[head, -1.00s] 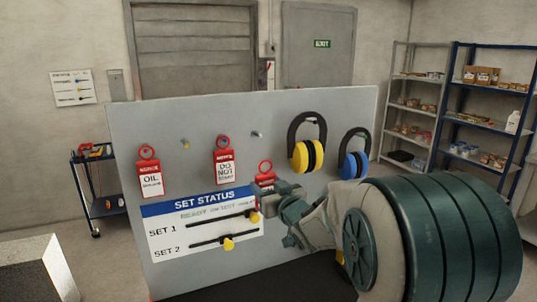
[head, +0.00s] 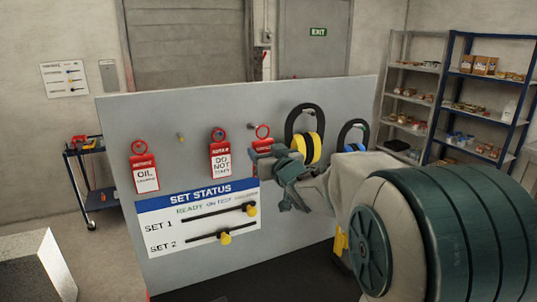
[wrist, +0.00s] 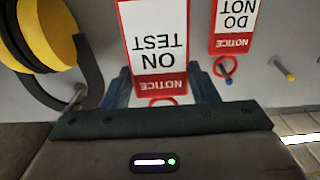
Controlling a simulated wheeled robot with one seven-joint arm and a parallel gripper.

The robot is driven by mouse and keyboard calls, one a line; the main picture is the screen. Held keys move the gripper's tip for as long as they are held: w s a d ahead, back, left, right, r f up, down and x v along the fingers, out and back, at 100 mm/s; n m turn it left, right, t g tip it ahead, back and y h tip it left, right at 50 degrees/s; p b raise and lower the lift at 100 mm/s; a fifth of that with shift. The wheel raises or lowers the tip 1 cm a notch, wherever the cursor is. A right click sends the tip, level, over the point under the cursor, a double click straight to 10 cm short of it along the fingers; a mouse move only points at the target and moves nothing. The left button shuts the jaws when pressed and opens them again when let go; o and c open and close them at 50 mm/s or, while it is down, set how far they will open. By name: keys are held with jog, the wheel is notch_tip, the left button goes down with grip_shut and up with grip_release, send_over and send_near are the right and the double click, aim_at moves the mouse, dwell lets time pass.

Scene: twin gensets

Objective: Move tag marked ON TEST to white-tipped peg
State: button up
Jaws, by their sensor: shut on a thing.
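My gripper (wrist: 162,88) is shut on the red-and-white ON TEST tag (wrist: 158,48), which reads upside down in the wrist view. A pale-tipped peg (head: 250,126) sticks out just left of the ring. The ring looks beside it, not clearly around it; the depth between them cannot be told. The wrist view does not show this peg.
The DO NOT START tag (head: 220,162) hangs close on the left, the OIL tag (head: 145,176) farther left. A bare yellow-tipped peg (head: 181,137) stands between them. Yellow earmuffs (head: 306,146) hang close on the right, blue ones beyond. The SET STATUS panel (head: 200,220) with sliders is below.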

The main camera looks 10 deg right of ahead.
jog(key=shift+w+a+f+p, duration=0.1)
jog(key=shift+w+a+p, duration=0.05)
jog(key=shift+w, duration=0.7)
jog(key=shift+w+a+f+p, duration=0.1)
jog(key=shift+w+a+p, duration=0.1)
jog(key=shift+w, duration=0.6)
jog(key=shift+w+a+p, duration=0.15)
jog(key=shift+w, duration=0.7)
jog(key=shift+w+a+f+b, duration=0.15)
jog(key=shift+w+f+b, duration=0.35)
jog(key=shift+w+b, duration=0.25)
jog(key=o, duration=1)
jog(key=shift+o, duration=0.2)
jog(key=shift+s, duration=0.1)
jog(key=s+d+b, duration=0.3)
jog(key=s+b, duration=0.1)
jog(key=s, duration=0.9)
jog(key=s+d+f+m+g+h, duration=0.3)
jog(key=s+f+g+h, duration=0.25)
jog(key=s+f, duration=0.45)
jog(key=s+a+f+g+y, duration=0.1)
jog(key=s+f+g, duration=0.3)
jog(key=s, duration=0.4)
jog(key=s+a+f+g+y, duration=0.1)
jog(key=s+a+f+g, duration=0.3)
jog(key=s, duration=0.5)
jog(key=shift+a+f+n, duration=0.3)
jog(key=shift+f+n, duration=0.1)
jog(key=shift+f, duration=0.2)
